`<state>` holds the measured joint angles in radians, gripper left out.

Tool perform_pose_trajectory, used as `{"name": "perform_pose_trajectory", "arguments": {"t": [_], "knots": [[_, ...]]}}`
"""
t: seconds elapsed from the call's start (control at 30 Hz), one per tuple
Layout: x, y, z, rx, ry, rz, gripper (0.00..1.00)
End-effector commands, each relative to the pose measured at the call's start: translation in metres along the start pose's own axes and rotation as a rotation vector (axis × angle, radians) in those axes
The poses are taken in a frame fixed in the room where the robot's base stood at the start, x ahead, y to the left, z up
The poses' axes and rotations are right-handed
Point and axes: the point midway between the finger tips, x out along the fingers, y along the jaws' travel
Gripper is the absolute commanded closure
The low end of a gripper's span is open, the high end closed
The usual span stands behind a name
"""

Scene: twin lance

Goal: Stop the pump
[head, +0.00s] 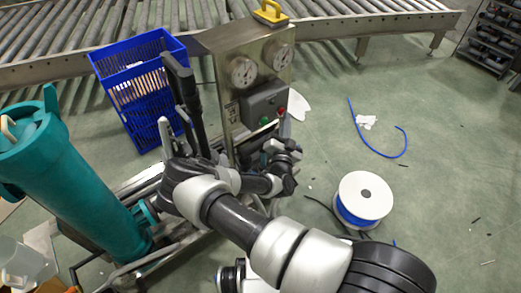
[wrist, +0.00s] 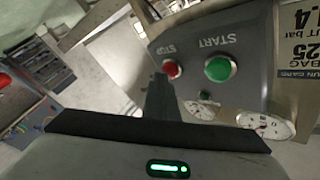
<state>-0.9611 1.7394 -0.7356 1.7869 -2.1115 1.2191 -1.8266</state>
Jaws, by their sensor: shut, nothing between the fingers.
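A grey control box (head: 262,101) is mounted on the front of a metal panel stand. It carries a red button (head: 281,113) and a green button (head: 265,121). In the wrist view, upside down, the red button (wrist: 173,69) is labelled STOP and the green button (wrist: 219,69) START. My gripper (head: 284,146) is just below the box in the head view. In the wrist view my gripper's dark, shut fingers (wrist: 160,82) point toward the red button and overlap its left edge. I cannot tell whether they touch it. Nothing is held.
Two gauges (head: 243,71) sit above the box, with a yellow handle (head: 270,12) on top of the stand. A blue crate (head: 140,90) and a teal cylinder (head: 75,185) stand to the left. A spool (head: 363,199) lies right on open green floor. A roller conveyor (head: 345,27) runs behind.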

Motion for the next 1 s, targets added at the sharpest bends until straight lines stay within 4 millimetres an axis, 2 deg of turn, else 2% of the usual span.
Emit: {"name": "perform_pose_trajectory", "arguments": {"t": [0.47,1.0], "knots": [[-0.007,0.004,-0.005,-0.001,-0.001,-0.001,1.0],[-0.043,0.03,-0.031,-0.002,-0.001,0.0,1.0]]}}
